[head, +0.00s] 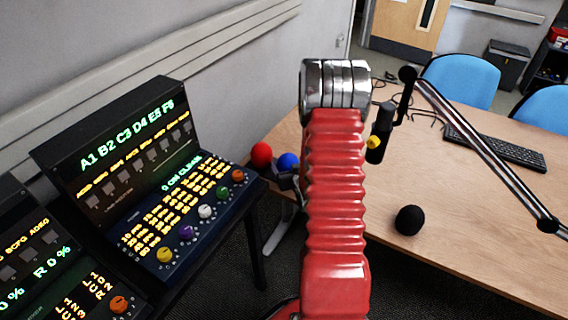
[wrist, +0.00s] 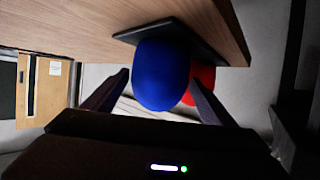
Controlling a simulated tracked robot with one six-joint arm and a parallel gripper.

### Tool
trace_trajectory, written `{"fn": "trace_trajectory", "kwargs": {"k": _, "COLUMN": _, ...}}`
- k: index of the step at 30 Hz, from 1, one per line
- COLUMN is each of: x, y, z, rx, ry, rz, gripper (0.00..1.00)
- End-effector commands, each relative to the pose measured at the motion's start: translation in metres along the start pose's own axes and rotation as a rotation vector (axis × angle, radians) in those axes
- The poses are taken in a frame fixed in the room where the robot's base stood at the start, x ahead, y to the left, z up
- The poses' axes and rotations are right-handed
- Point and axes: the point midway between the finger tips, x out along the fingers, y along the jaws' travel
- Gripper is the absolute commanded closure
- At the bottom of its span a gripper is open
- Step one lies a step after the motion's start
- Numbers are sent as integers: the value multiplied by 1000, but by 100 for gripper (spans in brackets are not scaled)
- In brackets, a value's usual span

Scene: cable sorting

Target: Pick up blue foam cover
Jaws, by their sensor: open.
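The blue foam cover (wrist: 160,75) is a rounded blue ball in the middle of the wrist view, in front of a dark flat piece at the table edge. It also shows small in the head view (head: 288,162), partly hidden by my gripper and arm. My gripper (wrist: 160,90) is open, with one dark finger on each side of the blue cover. The fingertips are near its sides; I cannot tell whether they touch it. A red foam cover (wrist: 202,80) sits right behind the blue one, partly hidden, and shows in the head view (head: 261,154).
A black foam ball (head: 409,220) and a keyboard (head: 500,148) lie on the wooden table (head: 450,240). A microphone boom arm (head: 485,150) crosses the right side. A lit control console (head: 150,185) stands at the left. Blue chairs (head: 460,80) are behind the table.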

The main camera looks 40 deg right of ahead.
Motion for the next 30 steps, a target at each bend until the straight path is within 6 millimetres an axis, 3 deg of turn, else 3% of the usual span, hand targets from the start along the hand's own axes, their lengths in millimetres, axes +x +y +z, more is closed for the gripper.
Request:
{"fn": "trace_trajectory", "kwargs": {"k": 20, "x": 6, "y": 3, "z": 2, "rx": 1, "ry": -1, "rz": 2, "gripper": 22}}
{"fn": "trace_trajectory", "kwargs": {"k": 30, "x": 7, "y": 3, "z": 2, "rx": 1, "ry": -1, "rz": 1, "gripper": 45}}
